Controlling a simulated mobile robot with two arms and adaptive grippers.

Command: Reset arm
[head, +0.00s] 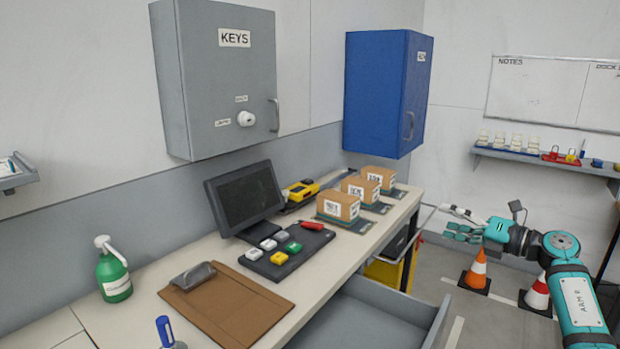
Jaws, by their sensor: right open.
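My right arm (568,285), teal and black with a label reading "ARM R", comes in from the lower right. Its gripper (449,222) points left, is open and holds nothing. My left gripper is not in view.
The workbench (215,252) holds a monitor (246,197), a button panel (292,258), several boxes, a clipboard (228,307) and a green pump bottle (113,270). An open grey drawer (385,315) juts out in front. Grey and blue cabinets hang above. A wall shelf (547,161) is at right.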

